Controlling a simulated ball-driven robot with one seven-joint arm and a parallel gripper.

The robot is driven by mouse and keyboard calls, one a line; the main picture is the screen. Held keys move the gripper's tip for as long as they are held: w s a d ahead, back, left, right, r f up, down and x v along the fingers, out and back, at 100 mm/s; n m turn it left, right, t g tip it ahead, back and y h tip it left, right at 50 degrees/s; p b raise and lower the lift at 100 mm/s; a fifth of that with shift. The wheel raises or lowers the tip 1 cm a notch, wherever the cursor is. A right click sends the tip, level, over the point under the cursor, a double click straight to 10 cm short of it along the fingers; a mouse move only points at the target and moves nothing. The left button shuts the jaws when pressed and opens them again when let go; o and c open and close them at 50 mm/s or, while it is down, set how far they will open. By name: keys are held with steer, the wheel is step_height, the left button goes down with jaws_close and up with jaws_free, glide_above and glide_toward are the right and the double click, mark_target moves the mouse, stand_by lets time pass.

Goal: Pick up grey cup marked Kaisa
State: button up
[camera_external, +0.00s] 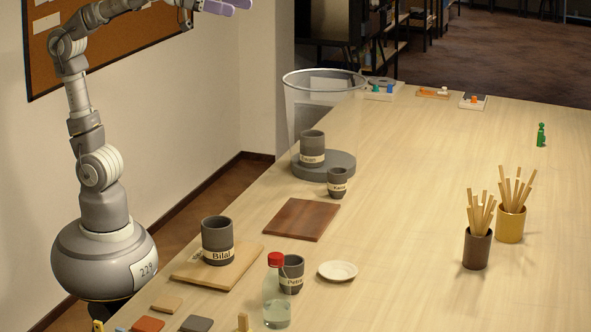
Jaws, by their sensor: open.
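Two grey cups with pale name bands stand near the clear cylinder. The smaller grey cup (337,184) stands on the table just in front of it; its band starts with "Ka", but the rest is too small to read surely. The larger grey cup (312,143) stands on the dark round base inside the cylinder; its name is not readable. My gripper (229,4), with purple fingers, is at the top edge, partly cut off. It is open, high above and left of both cups, and touches neither.
The tall clear cylinder (348,112) rises around the larger cup. Cups marked Bilal (217,236) and Petra (291,268), a bottle (276,300) and a white saucer (338,270) stand nearer. Stick holders (477,249) (510,225) are at right.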

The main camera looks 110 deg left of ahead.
steer(key=shift+s+d+r, duration=0.2)
steer(key=shift+s+r, duration=0.15)
